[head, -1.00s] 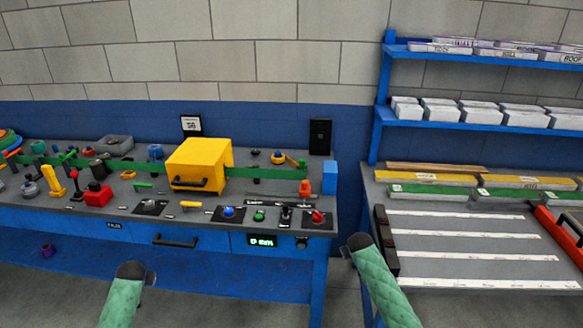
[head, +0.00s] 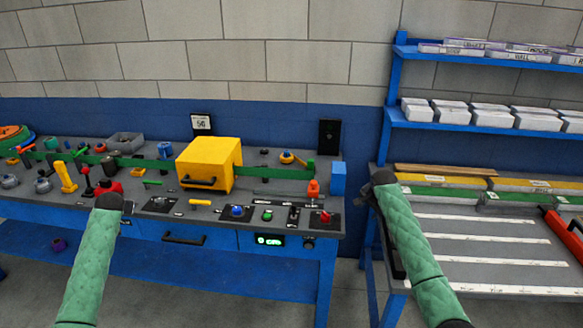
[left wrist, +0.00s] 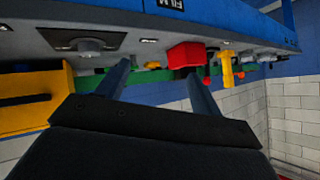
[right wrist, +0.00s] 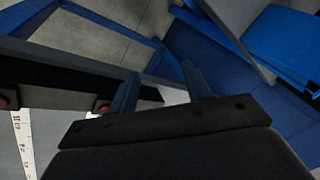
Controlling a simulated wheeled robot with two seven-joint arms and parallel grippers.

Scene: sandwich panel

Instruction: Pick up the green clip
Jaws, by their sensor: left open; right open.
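A small green piece (head: 152,183) lies on the workbench between the red block and the yellow box; it looks like the green clip, though it is too small to be sure. My left gripper (head: 128,207) is at the bench's front edge, left of and nearer than the green piece. Its fingers are apart and empty in the left wrist view (left wrist: 158,82). My right gripper (head: 368,190) is between bench and rack table, open and empty in the right wrist view (right wrist: 160,90).
A red block (head: 110,187) stands beside my left gripper, with a yellow post (head: 66,177) further left. A yellow box (head: 210,164) stands mid-bench. Several buttons and switches, including a blue button (head: 237,211), line the front edge. The striped table (head: 480,236) is on the right.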

